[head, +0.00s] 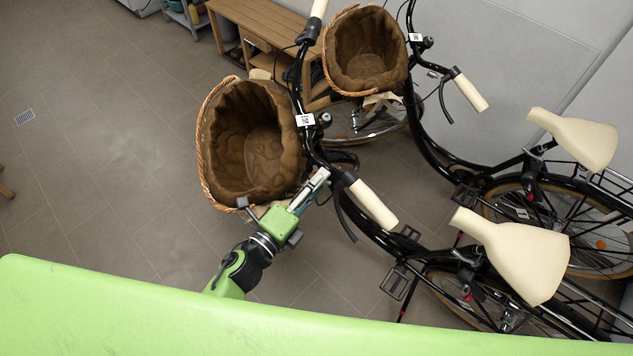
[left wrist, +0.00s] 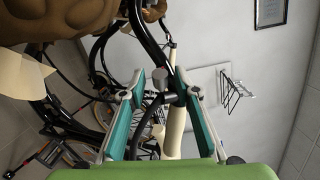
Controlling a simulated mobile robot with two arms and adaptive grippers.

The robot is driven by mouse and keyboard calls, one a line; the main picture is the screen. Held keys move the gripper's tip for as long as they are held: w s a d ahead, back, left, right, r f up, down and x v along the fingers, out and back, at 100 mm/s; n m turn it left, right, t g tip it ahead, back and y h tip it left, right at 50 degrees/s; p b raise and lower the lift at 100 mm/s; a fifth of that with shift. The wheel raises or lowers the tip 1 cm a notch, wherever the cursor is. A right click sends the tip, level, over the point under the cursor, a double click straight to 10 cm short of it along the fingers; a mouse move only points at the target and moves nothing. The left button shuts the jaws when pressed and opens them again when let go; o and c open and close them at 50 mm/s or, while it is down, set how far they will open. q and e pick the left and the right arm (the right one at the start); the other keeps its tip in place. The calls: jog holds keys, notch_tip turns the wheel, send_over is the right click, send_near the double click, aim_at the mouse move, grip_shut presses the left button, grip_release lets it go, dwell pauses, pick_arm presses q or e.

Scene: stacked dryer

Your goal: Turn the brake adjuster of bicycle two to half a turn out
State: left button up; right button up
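Two black bicycles with brown baskets stand side by side; I cannot read which one is bicycle two. The nearer bicycle (head: 370,228) has a cream right-hand grip (head: 373,205) with a black brake lever (head: 343,218) below it. My left gripper (head: 322,178) is at its handlebar, just left of the grip and lever. In the left wrist view, the teal fingers of my left gripper (left wrist: 164,80) are spread apart, with the brake lever (left wrist: 157,130) and cream grip (left wrist: 175,125) showing between and beyond them. The brake adjuster is too small to tell. My right gripper is not in view.
The nearer basket (head: 250,140) is close beside my left gripper. The farther bicycle (head: 440,160) stands behind, near the grey wall. A wooden bench (head: 262,20) is at the back. Open tiled floor (head: 100,140) lies to the left.

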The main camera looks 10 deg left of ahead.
pick_arm(q)
jog(key=v, duration=1.2)
